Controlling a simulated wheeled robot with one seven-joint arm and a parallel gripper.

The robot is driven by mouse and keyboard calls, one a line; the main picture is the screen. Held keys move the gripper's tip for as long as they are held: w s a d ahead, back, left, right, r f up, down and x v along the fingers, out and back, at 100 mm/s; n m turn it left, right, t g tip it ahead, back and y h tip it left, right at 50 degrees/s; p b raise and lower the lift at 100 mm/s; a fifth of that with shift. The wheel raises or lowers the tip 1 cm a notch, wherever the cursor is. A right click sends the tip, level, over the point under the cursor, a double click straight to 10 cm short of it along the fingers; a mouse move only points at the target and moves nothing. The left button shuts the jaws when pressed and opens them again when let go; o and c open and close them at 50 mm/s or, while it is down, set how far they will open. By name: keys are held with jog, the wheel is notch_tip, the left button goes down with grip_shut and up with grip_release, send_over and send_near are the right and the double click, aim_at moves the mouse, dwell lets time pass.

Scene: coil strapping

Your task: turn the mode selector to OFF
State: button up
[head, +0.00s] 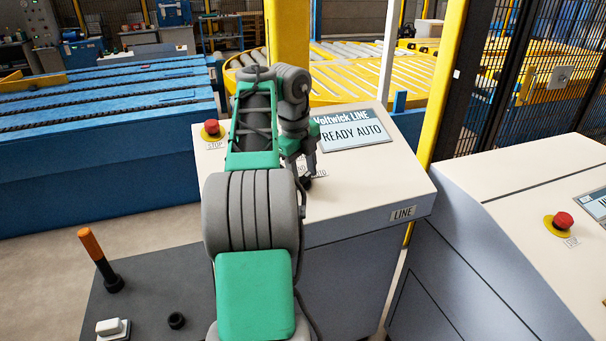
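My green and grey arm reaches over the cream top of the LINE console (390,195). My gripper (305,176) points down at the console top, just below the display (352,134), which reads READY AUTO. A small dark knob (307,184), apparently the mode selector, shows at the fingertips. The arm and gripper hide most of it and part of the lettering beside it. I cannot tell which way the selector points, whether the fingers touch it, or whether they are open or shut.
A red stop button (211,128) on a yellow base stands at the console's left. A second console (530,215) with its own red stop button (562,221) is at the right. A yellow post (445,90) and black mesh fence (545,60) stand behind.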

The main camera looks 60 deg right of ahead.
grip_shut()
